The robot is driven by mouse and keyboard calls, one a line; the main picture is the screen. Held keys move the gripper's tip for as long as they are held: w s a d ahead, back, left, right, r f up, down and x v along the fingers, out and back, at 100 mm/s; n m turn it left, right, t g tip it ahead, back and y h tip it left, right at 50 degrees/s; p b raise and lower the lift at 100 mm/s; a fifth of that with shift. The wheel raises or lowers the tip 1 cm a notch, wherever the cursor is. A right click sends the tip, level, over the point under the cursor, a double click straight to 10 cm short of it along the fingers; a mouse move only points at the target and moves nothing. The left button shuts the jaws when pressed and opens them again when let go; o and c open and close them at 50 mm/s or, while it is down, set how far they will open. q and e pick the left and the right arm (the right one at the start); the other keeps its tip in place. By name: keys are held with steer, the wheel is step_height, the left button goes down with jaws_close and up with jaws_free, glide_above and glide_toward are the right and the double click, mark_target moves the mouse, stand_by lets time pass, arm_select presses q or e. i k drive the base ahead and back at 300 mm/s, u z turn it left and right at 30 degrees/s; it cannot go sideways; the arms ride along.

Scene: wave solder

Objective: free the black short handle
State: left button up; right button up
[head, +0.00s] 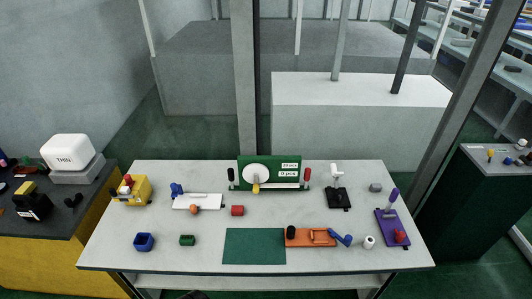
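A green upright panel (268,163) stands at the back middle of the table, with a white disc, a yellow knob and white labels. A short black handle (231,174) stands upright at its left end, and a red handle (307,174) at its right end. A black short cylinder (291,231) stands on the left of an orange fixture (322,237) with a blue lever. A black plate fixture (338,199) carries a white lever. I cannot tell which black part the task means, nor how it is held. Neither gripper is clearly in view.
A green mat (254,246) lies at the front middle. Around are a yellow fixture (134,189), a white fixture (198,202), a purple fixture (391,228), a red block (237,210), a blue box (144,242) and a green block (187,240). Side benches flank the table.

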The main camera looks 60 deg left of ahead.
mark_target(231, 174)
steer(key=i, duration=1.2)
steer(key=u, duration=2.05)
